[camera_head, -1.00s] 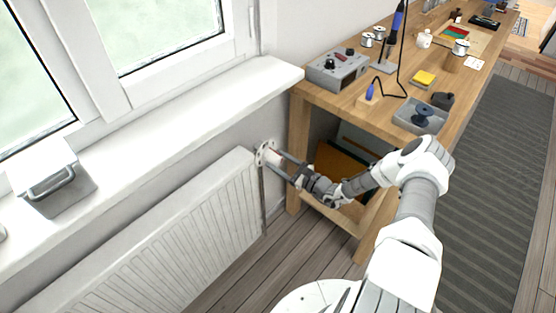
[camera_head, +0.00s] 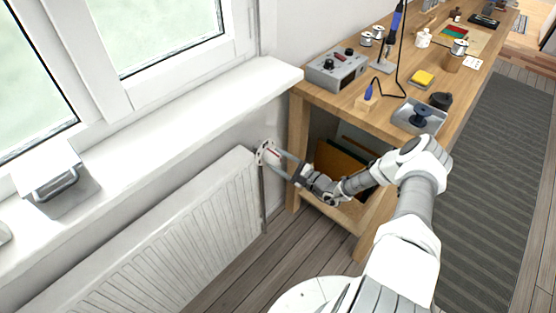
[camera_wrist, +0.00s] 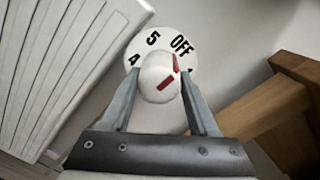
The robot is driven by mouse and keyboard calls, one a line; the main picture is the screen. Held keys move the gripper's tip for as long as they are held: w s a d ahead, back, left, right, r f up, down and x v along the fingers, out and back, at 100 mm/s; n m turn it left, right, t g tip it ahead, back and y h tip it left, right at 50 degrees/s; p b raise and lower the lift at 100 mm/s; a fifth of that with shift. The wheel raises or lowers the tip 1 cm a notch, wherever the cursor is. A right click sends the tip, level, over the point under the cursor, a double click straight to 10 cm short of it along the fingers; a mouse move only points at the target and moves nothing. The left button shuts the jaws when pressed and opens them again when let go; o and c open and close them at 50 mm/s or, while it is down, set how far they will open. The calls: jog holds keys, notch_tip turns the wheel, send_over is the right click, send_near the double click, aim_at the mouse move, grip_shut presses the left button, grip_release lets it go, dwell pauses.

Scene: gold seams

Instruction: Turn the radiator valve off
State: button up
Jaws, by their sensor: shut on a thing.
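The radiator valve has a round white dial (camera_wrist: 153,42) with black marks 4, 5 and OFF in the wrist view. My gripper (camera_wrist: 160,82) is shut on the knob, one finger on each side. In the head view the dial (camera_head: 260,156) sits at the radiator's upper right end, and my gripper (camera_head: 274,157) reaches it from the right. Part of the dial is hidden behind the knob and fingers.
The white radiator (camera_head: 160,240) stands under the window sill (camera_head: 170,125). A wooden workbench (camera_head: 298,150) with tools and spools is close on the right, its leg near my gripper. The floor (camera_head: 235,280) before the radiator is clear.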

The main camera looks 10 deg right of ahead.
jog(key=o, duration=1.4)
jog(key=p+v, duration=0.1)
jog(key=v, duration=1.6)
jog(key=shift+s+d+r, duration=0.1)
jog(key=shift+s+d, duration=0.05)
